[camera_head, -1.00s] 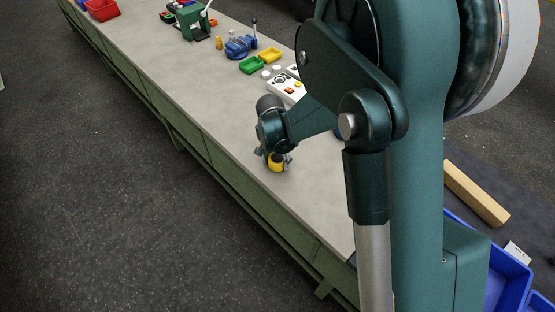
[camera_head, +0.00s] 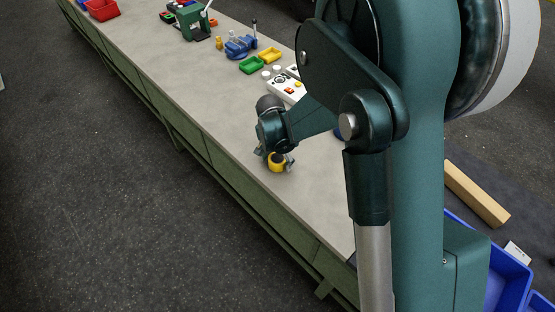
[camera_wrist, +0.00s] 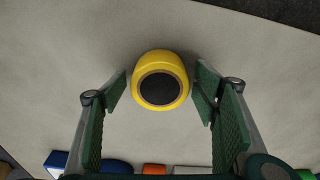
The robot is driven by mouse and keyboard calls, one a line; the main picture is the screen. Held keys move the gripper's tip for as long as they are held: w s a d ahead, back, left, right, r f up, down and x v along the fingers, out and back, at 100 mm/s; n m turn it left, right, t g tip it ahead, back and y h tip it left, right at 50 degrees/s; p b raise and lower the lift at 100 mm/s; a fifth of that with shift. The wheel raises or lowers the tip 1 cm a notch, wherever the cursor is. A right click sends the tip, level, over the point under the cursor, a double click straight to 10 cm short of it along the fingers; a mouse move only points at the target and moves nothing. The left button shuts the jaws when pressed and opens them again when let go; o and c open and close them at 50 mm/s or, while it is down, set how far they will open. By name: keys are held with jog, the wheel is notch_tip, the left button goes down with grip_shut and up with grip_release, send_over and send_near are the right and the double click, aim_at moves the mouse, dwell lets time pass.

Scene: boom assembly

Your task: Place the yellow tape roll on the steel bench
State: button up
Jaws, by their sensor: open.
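The yellow tape roll (camera_wrist: 161,62) lies flat on the steel bench (camera_wrist: 60,60), its dark centre facing the wrist camera. My gripper (camera_wrist: 161,88) is open, with one finger on each side of the roll and a visible gap to each. In the head view the roll (camera_head: 277,167) rests near the bench's front edge, directly below my gripper (camera_head: 277,160), which partly covers it. The bench (camera_head: 200,105) runs diagonally across the head view.
A white control box (camera_head: 287,87), a green tray (camera_head: 252,65), a yellow tray (camera_head: 270,54) and a blue vise (camera_head: 240,45) stand farther along the bench. A red bin (camera_head: 102,9) is at the far end. Bare bench surface surrounds the roll.

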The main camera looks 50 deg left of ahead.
aim_at(277, 161)
notch_tip(277, 161, up, 12)
jog(key=s, duration=0.1)
jog(key=shift+s, duration=0.2)
dwell(0.4)
jog(key=shift+d, duration=0.1)
dwell(0.5)
dwell(0.3)
